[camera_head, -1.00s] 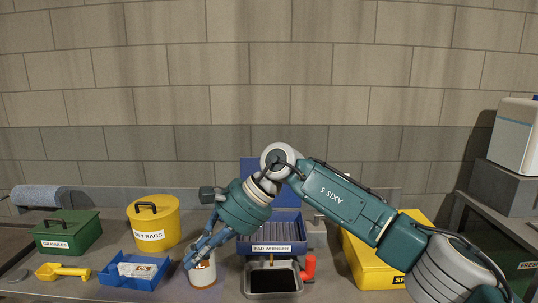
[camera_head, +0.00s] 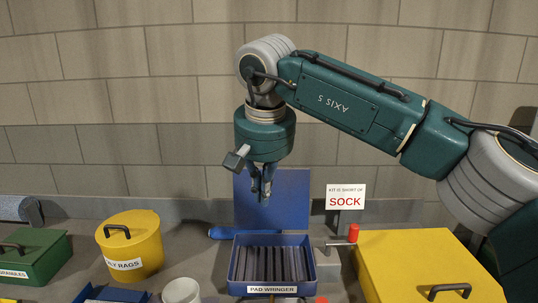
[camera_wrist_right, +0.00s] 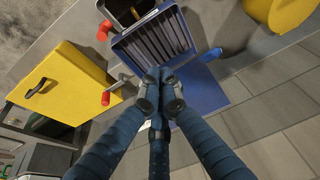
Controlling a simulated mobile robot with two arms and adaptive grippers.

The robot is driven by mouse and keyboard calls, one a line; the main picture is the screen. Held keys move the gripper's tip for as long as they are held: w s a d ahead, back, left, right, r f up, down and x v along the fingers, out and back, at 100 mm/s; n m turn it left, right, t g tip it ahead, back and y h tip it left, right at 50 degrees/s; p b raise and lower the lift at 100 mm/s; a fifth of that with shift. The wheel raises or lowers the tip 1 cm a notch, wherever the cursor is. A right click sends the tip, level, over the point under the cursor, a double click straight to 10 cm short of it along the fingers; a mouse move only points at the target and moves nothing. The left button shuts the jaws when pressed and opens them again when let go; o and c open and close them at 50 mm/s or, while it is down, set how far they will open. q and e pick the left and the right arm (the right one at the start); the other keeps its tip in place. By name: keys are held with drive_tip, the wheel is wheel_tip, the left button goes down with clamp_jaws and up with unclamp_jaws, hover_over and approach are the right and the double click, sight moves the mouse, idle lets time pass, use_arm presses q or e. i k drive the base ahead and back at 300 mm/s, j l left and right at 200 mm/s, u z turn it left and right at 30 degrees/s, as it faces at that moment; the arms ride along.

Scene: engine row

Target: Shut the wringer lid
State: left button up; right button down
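The blue pad wringer (camera_head: 231,265) stands on the bench with its ribbed inside facing up. Its blue lid (camera_head: 292,205) stands upright at the back, so the wringer is open. The open wringer also shows in the wrist view (camera_wrist_right: 127,48), with the lid (camera_wrist_right: 205,92) beside it. My right gripper (camera_head: 262,197) points down above the wringer's back edge, in front of the lid in the head view. Its fingers are drawn together with nothing between them (camera_wrist_right: 160,76). Whether it touches the lid I cannot tell. My left gripper is out of view.
A crank with a red grip (camera_head: 353,233) sticks out right of the wringer. A yellow box (camera_head: 420,255) stands further right. A yellow rag bin (camera_head: 140,245) and green box (camera_head: 45,260) stand left. A white can (camera_head: 181,291) is in front. A SOCK sign (camera_head: 345,197) stands behind.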

sight(288, 207)
drive_tip(key=i, duration=1.1)
